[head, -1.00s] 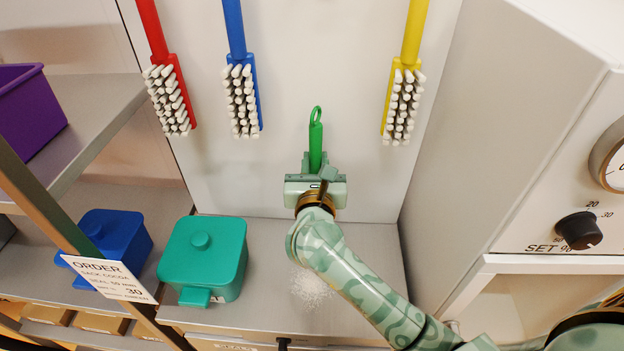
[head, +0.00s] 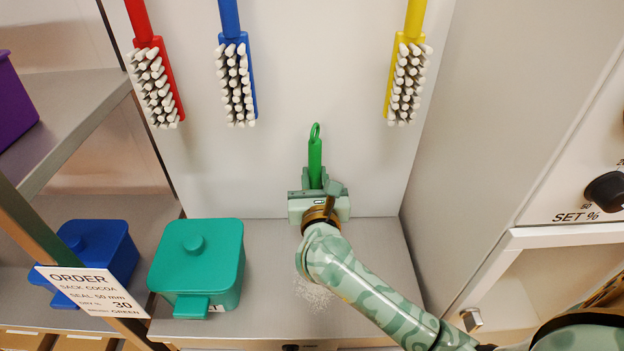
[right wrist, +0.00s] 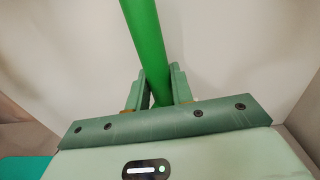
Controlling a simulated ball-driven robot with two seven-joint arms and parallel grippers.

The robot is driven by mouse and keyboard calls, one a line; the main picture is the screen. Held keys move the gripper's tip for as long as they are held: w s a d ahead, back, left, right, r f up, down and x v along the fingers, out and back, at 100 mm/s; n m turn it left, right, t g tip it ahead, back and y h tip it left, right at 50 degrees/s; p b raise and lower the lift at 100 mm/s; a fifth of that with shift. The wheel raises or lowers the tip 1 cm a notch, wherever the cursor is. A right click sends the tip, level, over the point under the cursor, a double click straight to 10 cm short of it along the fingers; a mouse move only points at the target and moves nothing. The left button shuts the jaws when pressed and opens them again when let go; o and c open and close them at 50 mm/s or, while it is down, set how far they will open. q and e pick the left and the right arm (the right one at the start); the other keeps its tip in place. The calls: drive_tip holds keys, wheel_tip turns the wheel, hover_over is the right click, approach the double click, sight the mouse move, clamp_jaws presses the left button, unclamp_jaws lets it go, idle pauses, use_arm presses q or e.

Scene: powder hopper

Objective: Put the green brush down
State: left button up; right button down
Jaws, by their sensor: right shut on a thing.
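The green brush shows only as a green handle (head: 315,160) with a loop at its top, standing upright above my right gripper. My right gripper (head: 316,183) is shut on this handle, over the back of the steel counter (head: 372,260) and in front of the pale back panel. In the right wrist view the handle (right wrist: 146,45) runs up between the two fingers (right wrist: 158,90). The brush's lower part and bristles are hidden behind the gripper. My left gripper is not in view.
Red (head: 155,85), blue (head: 236,80) and yellow (head: 407,80) brushes hang on the panel above. A teal lidded container (head: 197,265) stands on the counter at left, near an order card (head: 92,290). White powder (head: 315,295) lies on the counter. A grey cabinet (head: 500,130) bounds the right.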

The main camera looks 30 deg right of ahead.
drive_tip(key=shift+s+d+f, duration=0.1)
drive_tip(key=shift+s+f, duration=0.05)
drive_tip(key=c, duration=1.6)
unclamp_jaws()
drive_tip(key=o, duration=0.4)
drive_tip(key=shift+a, duration=0.25)
drive_tip(key=shift+d, duration=0.1)
drive_tip(key=shift+r, duration=0.35)
drive_tip(key=v, duration=1.2)
drive_tip(key=shift+f, duration=0.2)
